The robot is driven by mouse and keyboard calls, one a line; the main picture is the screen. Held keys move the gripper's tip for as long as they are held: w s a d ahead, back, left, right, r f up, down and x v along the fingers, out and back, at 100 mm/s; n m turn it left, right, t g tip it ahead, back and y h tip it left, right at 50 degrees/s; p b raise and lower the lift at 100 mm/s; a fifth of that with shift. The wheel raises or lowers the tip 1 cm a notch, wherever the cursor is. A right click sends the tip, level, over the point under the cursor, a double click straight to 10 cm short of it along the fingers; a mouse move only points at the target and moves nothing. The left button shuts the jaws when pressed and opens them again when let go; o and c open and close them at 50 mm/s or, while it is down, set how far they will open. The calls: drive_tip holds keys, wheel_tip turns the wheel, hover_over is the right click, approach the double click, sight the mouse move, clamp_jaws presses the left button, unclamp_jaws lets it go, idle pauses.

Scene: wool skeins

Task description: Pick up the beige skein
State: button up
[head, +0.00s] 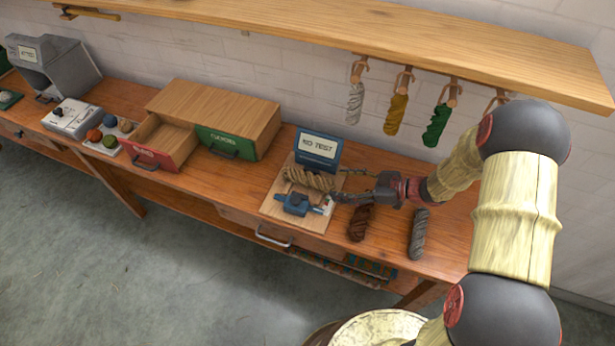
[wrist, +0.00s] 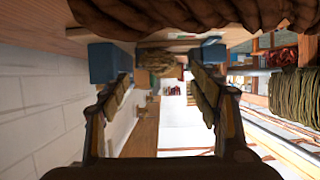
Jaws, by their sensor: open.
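The beige skein (head: 306,180) is a twisted tan bundle lying on a pale wooden board (head: 273,207) on the workbench, in front of the dark blue "NO TEST" block (head: 319,149). My gripper (head: 342,186) reaches in from the right, low over the bench, with its fingers pointing at the skein's right end. In the wrist view my open gripper (wrist: 157,90) has a finger on each side. A tan bundle that looks like the beige skein (wrist: 155,62) shows between the fingertips, ahead of them. I cannot tell how far off it is. Nothing is held.
A blue clamp-like device (head: 296,204) sits on the board before the skein. A dark brown skein (head: 359,223) and a grey skein (head: 418,234) lie to the right. Skeins hang from pegs under the shelf (head: 400,40). A wooden drawer unit (head: 215,105) stands left.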

sight(331, 182)
drive_tip(key=b+x, duration=0.2)
drive_tip(key=x, duration=0.3)
drive_tip(key=shift+w+a+r, duration=0.1)
drive_tip(key=shift+w, duration=0.1)
drive_tip(key=c, duration=0.4)
drive_tip(key=c, duration=0.7)
drive_tip(key=shift+c, duration=1.2)
